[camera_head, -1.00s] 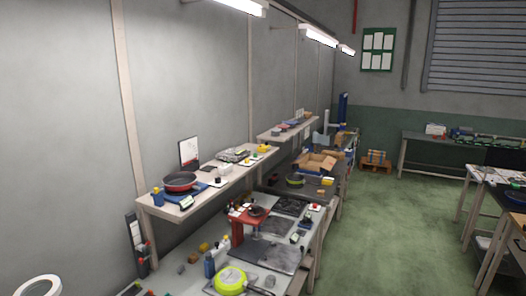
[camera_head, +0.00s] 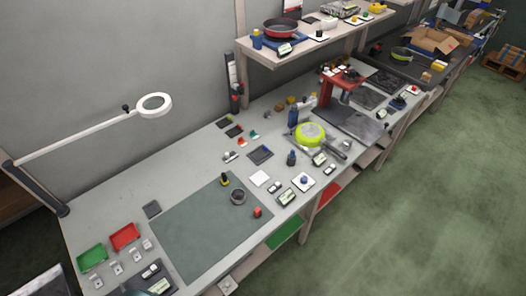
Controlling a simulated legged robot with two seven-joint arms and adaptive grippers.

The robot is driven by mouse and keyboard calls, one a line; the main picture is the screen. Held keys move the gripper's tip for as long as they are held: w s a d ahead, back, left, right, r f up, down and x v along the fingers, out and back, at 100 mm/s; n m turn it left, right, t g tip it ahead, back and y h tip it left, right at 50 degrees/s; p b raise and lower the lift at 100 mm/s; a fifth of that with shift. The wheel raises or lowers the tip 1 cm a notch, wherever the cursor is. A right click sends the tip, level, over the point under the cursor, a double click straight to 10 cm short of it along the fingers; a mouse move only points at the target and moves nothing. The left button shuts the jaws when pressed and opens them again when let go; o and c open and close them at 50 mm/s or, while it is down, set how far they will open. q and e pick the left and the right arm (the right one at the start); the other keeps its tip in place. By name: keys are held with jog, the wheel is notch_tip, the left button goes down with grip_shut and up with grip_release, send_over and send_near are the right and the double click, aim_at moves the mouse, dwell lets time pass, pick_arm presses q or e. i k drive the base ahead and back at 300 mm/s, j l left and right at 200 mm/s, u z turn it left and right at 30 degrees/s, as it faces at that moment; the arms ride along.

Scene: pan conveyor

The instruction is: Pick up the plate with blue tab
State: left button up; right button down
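Two small plates on the workbench show blue. A dark square plate (camera_head: 260,155) lies flat near the middle of the bench, with a small blue spot at its upper right edge. At this size I cannot tell which blue piece is a tab. Neither of my grippers shows in the head view.
A green mat (camera_head: 205,240) covers the bench's front left. A yellow-green pan (camera_head: 310,133) and red press (camera_head: 343,78) stand to the right. Red (camera_head: 124,237) and green (camera_head: 92,257) trays lie at left. A lamp (camera_head: 154,105) overhangs the back. Green floor is clear at right.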

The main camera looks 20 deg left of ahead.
aim_at(262, 153)
jog(key=u, duration=0.55)
jog(key=i+l+u, duration=0.25)
jog(key=l, duration=0.15)
jog(key=l+u, duration=0.2)
jog(key=l, duration=0.15)
jog(key=i+l+u, duration=0.25)
jog(key=l, duration=0.2)
jog(key=l+u, duration=0.2)
jog(key=l, duration=0.2)
